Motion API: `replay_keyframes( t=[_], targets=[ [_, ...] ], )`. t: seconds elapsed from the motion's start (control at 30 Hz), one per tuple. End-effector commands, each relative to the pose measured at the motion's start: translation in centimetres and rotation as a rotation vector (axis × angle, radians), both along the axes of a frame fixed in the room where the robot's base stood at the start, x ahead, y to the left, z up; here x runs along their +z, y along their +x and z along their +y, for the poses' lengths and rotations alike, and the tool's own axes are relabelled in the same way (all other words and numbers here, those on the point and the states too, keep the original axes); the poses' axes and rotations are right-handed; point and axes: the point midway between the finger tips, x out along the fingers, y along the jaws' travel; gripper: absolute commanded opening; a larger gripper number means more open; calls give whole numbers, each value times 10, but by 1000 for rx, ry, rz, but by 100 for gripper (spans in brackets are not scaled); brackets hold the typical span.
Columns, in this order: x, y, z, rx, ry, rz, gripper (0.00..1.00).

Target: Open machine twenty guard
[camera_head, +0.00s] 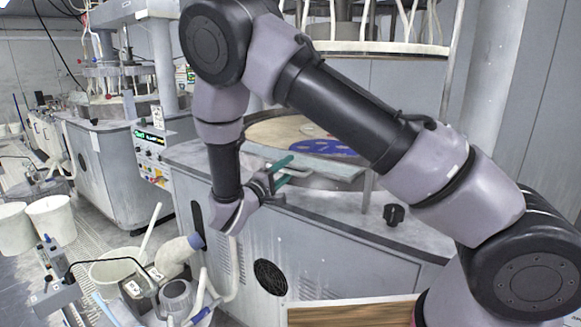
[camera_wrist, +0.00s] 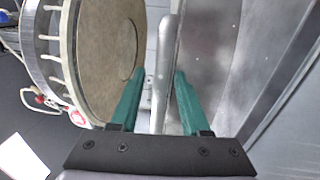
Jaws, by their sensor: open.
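The polishing machine (camera_head: 300,245) nearest me is a large grey cabinet with a round platen (camera_head: 270,130) on top. A pale flat guard panel (camera_head: 335,175) runs along the platen's front edge. My gripper (camera_head: 284,168) is at the left part of this panel, its green fingers pointing right. In the wrist view my gripper (camera_wrist: 158,80) is open, with a slim grey bar (camera_wrist: 164,60) lying between the two green fingers. I see no clear contact between fingers and bar. A smooth grey metal sheet (camera_wrist: 225,60) is right of the bar. No machine number is legible.
A control panel (camera_head: 153,155) is at the machine's left corner. A black knob (camera_head: 394,214) is on its right front. White buckets (camera_head: 50,218) and hoses stand at left on the floor. A second machine (camera_head: 105,165) stands behind. My arm crosses the view and hides part of the platen.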

Motion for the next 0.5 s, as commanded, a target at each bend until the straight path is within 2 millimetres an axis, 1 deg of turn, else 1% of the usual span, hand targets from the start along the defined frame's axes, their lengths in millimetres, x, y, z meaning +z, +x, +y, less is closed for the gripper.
replay_keyframes(
  t=[0.1,0.2,0.47,0.5],
  targets=[
    [2,10,-8,-1,1,1,46],
    [3,13,-10,1,0,1,46],
    [3,14,-11,1,0,1,46],
    [3,14,-11,1,0,1,39]
  ],
)
